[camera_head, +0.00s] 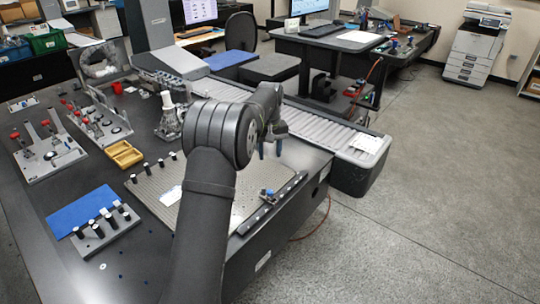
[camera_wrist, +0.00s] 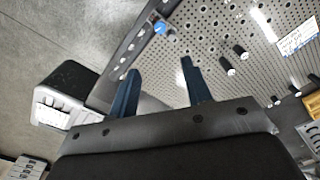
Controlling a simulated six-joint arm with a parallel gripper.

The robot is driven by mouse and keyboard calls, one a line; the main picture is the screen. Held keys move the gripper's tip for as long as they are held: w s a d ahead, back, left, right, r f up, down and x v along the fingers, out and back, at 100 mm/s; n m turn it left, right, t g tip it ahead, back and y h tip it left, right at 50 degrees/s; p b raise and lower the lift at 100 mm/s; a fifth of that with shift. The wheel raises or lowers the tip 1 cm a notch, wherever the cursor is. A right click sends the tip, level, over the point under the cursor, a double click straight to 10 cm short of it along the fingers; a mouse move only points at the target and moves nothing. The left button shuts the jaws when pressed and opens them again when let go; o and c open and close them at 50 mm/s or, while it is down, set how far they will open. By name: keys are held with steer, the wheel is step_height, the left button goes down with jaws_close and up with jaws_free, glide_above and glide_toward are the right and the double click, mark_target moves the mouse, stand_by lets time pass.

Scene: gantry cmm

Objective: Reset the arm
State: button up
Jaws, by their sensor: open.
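My gripper (camera_head: 270,149) is in the head view above the right part of the perforated fixture plate (camera_head: 150,187), at the end of my dark arm. In the wrist view its two blue fingers (camera_wrist: 160,88) stand apart with nothing between them. The gripper is open and empty. It is clear of the plate, though its exact height is hard to tell. My arm hides part of the plate and table in the head view.
A small blue-topped part (camera_head: 267,194) sits near the plate's right edge. Several black pins stand along its left side. A yellow tray (camera_head: 123,154), fixtures with red clamps (camera_head: 48,148) and a blue mat (camera_head: 85,211) lie left. A roller conveyor (camera_head: 315,125) runs behind. Floor at right is clear.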

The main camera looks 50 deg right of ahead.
mark_target(270, 191)
step_height(270, 191, down, 18)
steer(key=shift+r, duration=0.25)
stand_by(0.6)
steer(key=shift+f, duration=0.25)
steer(key=shift+r+n, duration=0.25)
steer(key=shift+n, duration=0.25)
steer(key=n, duration=0.4)
steer(key=shift+n, duration=0.4)
step_height(270, 191, up, 14)
steer(key=shift+r, duration=0.25)
stand_by(1.3)
